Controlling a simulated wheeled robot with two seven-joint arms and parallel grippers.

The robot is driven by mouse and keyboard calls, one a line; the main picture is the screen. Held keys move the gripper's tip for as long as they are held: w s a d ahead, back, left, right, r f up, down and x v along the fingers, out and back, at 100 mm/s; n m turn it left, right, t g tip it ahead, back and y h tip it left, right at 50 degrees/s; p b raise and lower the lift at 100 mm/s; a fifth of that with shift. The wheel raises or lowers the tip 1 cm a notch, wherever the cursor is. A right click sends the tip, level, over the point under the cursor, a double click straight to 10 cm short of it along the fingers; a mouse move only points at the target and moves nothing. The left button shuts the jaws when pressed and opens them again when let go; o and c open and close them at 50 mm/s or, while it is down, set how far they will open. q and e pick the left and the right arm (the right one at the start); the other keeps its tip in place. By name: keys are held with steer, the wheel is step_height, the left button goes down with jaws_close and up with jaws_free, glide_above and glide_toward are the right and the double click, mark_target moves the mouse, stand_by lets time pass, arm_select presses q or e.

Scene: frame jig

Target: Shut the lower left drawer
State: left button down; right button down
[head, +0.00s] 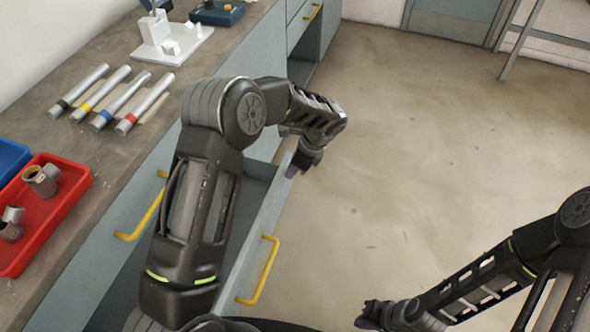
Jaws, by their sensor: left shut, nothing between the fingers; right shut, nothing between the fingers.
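A lower drawer (248,240) of the grey-blue bench stands pulled out, its yellow handle (263,270) on the outer face. Part of its inside shows behind my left arm, which crosses over it and hides much of it. My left gripper (293,171) is shut and empty, pointing down at the far end of the drawer front. I cannot tell whether it touches the front. My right gripper (366,317) is shut and empty, low over the floor to the right of the drawer.
Above, another yellow handle (143,212) sits on the bench face. The bench top holds several metal tubes with coloured bands (110,97), a red tray (62,206) with fittings, a blue tray (10,158) and a white jig (172,42). The floor (440,140) to the right is clear.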

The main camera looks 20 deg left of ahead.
arm_select(q)
steer(key=shift+a, duration=0.15)
steer(key=a, duration=2.2)
steer(key=shift+s+a, duration=0.25)
steer(key=shift+a, duration=0.05)
steer(key=shift+d, duration=0.15)
steer(key=d+r, duration=0.7)
steer(key=r, duration=0.2)
steer(key=shift+d+r+b, duration=0.15)
steer(key=shift+d+b, duration=0.1)
steer(key=shift+b, duration=0.15)
arm_select(e)
steer(key=shift+s+d+f, duration=0.2)
steer(key=shift+d+f, duration=0.2)
steer(key=shift+d, duration=0.1)
arm_select(q)
steer(key=shift+w, duration=0.1)
